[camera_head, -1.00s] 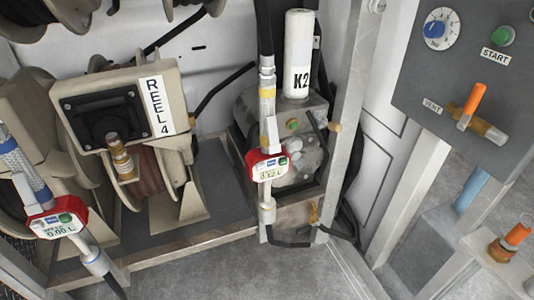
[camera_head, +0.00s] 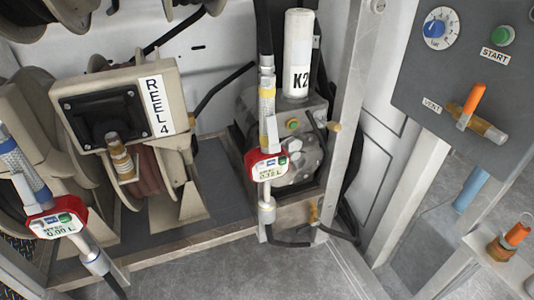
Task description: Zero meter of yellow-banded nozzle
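The yellow-banded nozzle (camera_head: 267,95) hangs upright in the middle of the head view, with a yellow band near its upper end. A second nozzle (camera_head: 18,165) with a blue band hangs tilted at the left. My gripper is not in view.
The REEL 4 housing (camera_head: 115,105) stands between the two nozzles. A white K2 cylinder (camera_head: 298,55) and a pump unit (camera_head: 300,140) are behind the yellow-banded nozzle. A grey control panel (camera_head: 460,60) with an orange-handled valve is at the right. The grey floor in front is clear.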

